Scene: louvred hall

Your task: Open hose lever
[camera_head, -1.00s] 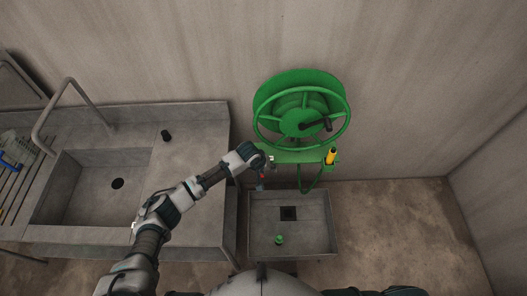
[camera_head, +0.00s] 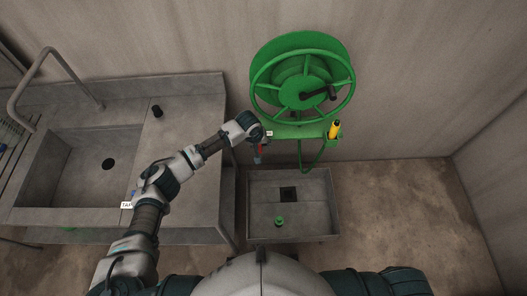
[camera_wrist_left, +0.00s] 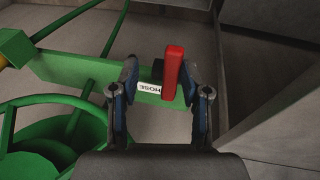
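The red hose lever (camera_wrist_left: 172,72) stands out from the green reel bracket in the left wrist view, beside a white label (camera_wrist_left: 149,88) reading HOSE. A bit of the red lever (camera_head: 258,148) shows in the head view below the wrist. My left gripper (camera_wrist_left: 159,80) is open, with one finger on each side of the lever and label; the lever is nearer the right finger. Whether a finger touches it I cannot tell. In the head view the left gripper (camera_head: 260,148) is at the left end of the bracket. My right gripper is not in view.
The green hose reel (camera_head: 302,80) is on the wall, with a yellow-handled nozzle (camera_head: 334,129) at the bracket's right. A floor basin (camera_head: 318,222) with a green fitting (camera_head: 279,221) lies below. A grey sink counter (camera_head: 190,200) is at left.

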